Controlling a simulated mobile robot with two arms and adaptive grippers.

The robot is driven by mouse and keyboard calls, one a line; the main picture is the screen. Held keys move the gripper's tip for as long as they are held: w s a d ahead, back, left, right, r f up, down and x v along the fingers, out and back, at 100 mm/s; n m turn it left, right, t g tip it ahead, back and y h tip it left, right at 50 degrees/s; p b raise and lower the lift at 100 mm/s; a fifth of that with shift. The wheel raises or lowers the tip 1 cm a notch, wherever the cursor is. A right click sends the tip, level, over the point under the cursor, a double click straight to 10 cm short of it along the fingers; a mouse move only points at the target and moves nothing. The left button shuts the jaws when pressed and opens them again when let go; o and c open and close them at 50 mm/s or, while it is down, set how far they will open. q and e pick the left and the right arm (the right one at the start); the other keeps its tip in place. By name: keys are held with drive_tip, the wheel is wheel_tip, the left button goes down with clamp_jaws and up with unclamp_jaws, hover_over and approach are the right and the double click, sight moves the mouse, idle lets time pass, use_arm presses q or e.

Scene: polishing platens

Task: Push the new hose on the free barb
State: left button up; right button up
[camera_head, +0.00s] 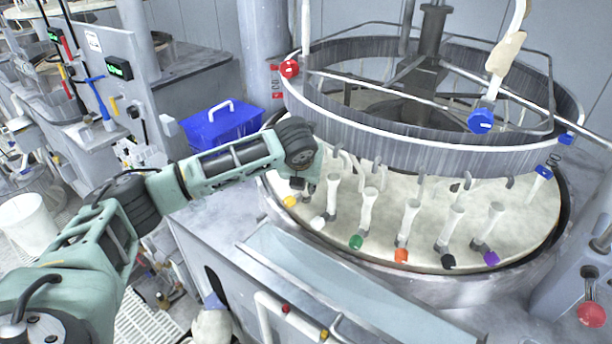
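My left arm comes in from the left and its wrist hangs over the left edge of the round cream platen. The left gripper (298,184) is small and dark below the wrist, by a yellow-ended piece (290,201); its fingers are not clear. Several pale hose-like pieces stand on the platen, with ends in green (356,241), orange (401,255), black (448,261) and purple (491,258). A larger pale piece with a blue end (481,121) crosses the ring at upper right. I cannot tell which is the new hose or the free barb. My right gripper is not in view.
A grey ring (400,150) with spokes hangs above the platen (330,232). A red knob (289,69) sits at its left. A blue box (222,125) stands behind my arm. A red knob (591,314) is at lower right. A flat pale ledge (340,290) lies in front.

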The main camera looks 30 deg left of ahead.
use_arm(q)
drive_tip(key=o, duration=0.5)
drive_tip(key=shift+r, duration=0.15)
drive_tip(key=v, duration=1.1)
drive_tip(key=shift+s+d+r, duration=0.1)
drive_tip(key=shift+s+r, duration=0.15)
drive_tip(key=shift+s, duration=0.05)
